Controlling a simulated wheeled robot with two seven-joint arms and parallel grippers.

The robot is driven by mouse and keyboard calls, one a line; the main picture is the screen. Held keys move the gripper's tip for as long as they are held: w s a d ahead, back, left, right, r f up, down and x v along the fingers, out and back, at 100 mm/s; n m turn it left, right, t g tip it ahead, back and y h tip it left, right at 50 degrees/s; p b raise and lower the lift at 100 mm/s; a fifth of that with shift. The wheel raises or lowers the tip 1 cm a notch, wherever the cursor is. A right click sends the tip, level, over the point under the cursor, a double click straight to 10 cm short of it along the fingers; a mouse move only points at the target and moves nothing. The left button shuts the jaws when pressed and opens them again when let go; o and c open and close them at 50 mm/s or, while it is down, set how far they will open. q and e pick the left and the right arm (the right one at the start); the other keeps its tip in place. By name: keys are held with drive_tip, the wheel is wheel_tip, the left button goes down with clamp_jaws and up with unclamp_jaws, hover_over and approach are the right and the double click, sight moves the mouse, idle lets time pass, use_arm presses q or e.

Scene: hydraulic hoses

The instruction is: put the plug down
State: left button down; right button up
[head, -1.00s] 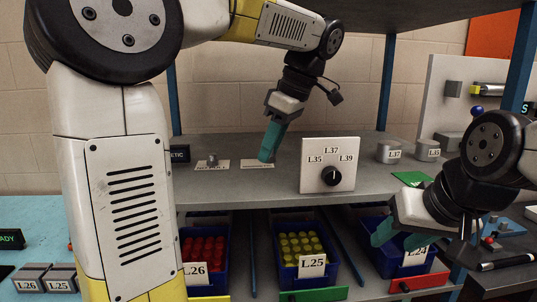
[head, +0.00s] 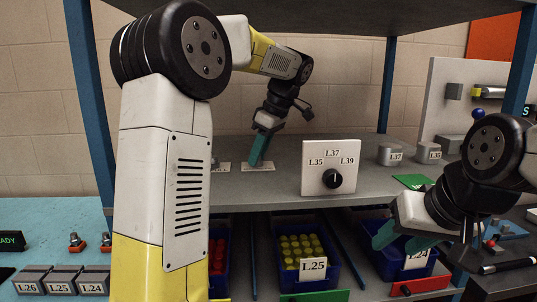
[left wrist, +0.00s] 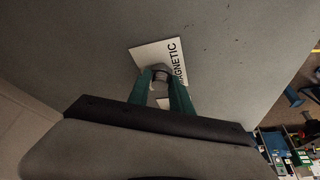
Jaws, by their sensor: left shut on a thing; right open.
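My left gripper (head: 259,162) points down at the shelf board (head: 275,185), its teal fingertips at a white card (head: 258,169). In the left wrist view the fingers (left wrist: 160,76) are shut on a small grey plug (left wrist: 160,71). It is over or on a white card (left wrist: 153,57) whose visible letters read "MAGNETIC". I cannot tell whether the plug touches the card. In the head view the fingers hide the plug. My right gripper (head: 398,240) is open and empty at the right, in front of the L24 bin (head: 365,256).
A white dial panel (head: 331,167) stands just right of my left gripper. Grey L37 (head: 390,155) and L35 (head: 427,151) cylinders stand further right. Another card (head: 222,168) lies left, partly behind my arm. Below is the L25 bin (head: 334,270).

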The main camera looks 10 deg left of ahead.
use_arm(q)
drive_tip(key=shift+f, duration=0.1)
drive_tip(key=c, duration=1.1)
unclamp_jaws()
drive_tip(key=shift+c, duration=0.2)
drive_tip(key=v, duration=0.7)
drive_tip(key=shift+r, duration=0.35)
drive_tip(key=shift+d, duration=0.15)
